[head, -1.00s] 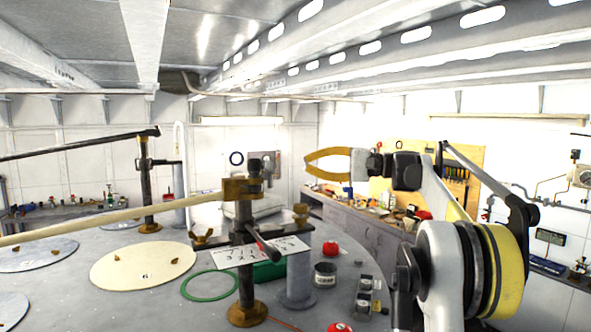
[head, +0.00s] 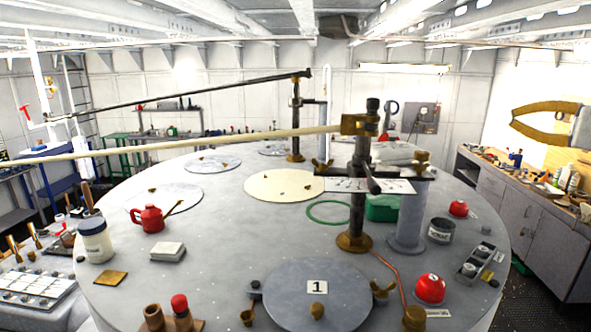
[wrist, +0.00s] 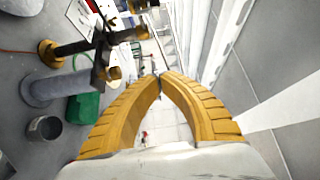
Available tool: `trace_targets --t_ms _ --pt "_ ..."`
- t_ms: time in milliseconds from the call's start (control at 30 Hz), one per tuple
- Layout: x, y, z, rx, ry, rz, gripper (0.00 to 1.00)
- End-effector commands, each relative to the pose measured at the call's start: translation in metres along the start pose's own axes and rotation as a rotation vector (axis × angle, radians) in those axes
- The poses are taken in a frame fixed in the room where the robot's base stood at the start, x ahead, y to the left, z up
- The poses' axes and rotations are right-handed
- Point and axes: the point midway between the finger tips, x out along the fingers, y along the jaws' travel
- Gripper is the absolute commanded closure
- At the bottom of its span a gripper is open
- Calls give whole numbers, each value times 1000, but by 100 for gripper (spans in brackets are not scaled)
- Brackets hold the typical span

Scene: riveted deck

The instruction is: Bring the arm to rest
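My gripper (head: 514,115) shows at the right edge of the head view, raised in the air with its yellow fingers pointing left. Only its fingers and a grey part behind them are in that view; the rest of my arm is out of frame. In the wrist view the two ribbed yellow fingers curve together and their tips (wrist: 160,75) meet. The gripper is shut, and nothing shows between the fingers.
A large round grey table (head: 240,235) fills the middle, with a post (head: 357,205) bearing a long pale rod, a red oil can (head: 148,218), a white jar (head: 95,240) and a dark can (head: 441,230). A workbench (head: 490,185) stands along the right wall. Air around the gripper looks clear.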

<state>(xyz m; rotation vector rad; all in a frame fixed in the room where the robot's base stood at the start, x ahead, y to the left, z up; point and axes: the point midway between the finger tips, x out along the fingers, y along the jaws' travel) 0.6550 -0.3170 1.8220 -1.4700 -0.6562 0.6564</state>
Motion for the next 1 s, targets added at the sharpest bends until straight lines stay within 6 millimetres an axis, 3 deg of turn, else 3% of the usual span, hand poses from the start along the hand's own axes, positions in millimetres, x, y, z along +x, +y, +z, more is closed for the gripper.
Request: trace_targets --t_ms 267,467,567,733,867,1000 --pt "59 24 45 3 -15 165 100" --pt "100 53 94 -19 -26 320 100" --pt "120 75 132 -48 -36 424 100" --pt "142 136 224 -163 -55 663 100" --pt "135 192 296 -309 -68 846 100" --pt "109 251 357 -500 -77 1008 100"
